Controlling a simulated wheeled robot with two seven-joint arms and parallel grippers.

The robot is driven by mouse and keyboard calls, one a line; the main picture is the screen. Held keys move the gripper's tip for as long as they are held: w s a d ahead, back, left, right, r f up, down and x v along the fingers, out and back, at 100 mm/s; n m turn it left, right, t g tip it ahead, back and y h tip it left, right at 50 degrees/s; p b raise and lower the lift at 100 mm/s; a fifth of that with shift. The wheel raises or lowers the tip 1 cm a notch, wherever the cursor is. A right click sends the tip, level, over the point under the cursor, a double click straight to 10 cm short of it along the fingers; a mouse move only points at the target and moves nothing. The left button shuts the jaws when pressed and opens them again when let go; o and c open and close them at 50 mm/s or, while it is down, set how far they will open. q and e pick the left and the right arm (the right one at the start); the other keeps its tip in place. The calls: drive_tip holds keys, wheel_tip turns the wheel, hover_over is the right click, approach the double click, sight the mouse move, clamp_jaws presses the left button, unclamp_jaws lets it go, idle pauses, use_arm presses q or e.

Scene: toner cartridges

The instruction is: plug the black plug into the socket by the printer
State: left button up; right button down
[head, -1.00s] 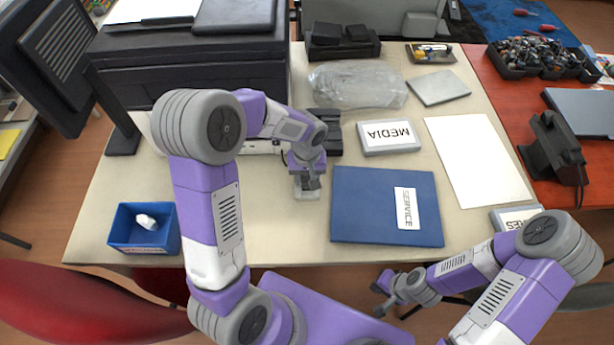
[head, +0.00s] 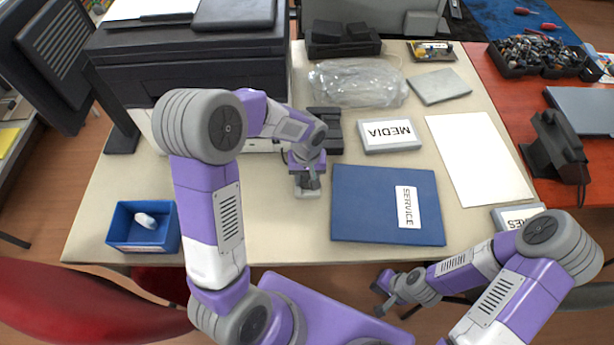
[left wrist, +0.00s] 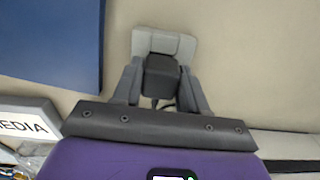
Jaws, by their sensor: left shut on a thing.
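My left gripper (head: 308,184) is shut on the black plug (left wrist: 161,78), which sits between its two fingers in the left wrist view. A thin dark cable shows behind the plug, between the fingers. The pale grey socket (left wrist: 164,43) lies on the table right at the plug's front end, and it also shows in the head view (head: 307,193) just below the gripper. The plug covers part of the socket, and I cannot tell whether it is inserted. My right gripper (head: 381,299) is empty and looks open, off the table's front edge.
The black printer (head: 195,70) stands behind my left arm. A blue SERVICE folder (head: 370,205) lies right of the socket, with a MEDIA box (head: 389,136) behind it. A blue bin (head: 144,228) stands at the front left. The table between bin and socket is clear.

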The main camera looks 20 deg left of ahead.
use_arm(q)
drive_tip(key=shift+f, duration=0.3)
idle(0.5)
drive_tip(key=o, duration=1.2)
drive_tip(key=shift+c, duration=0.2)
drive_tip(key=shift+r, duration=0.1)
wheel_tip(320, 180, up, 8)
drive_tip(key=shift+f+p, duration=0.25)
drive_tip(key=shift+p, duration=0.75)
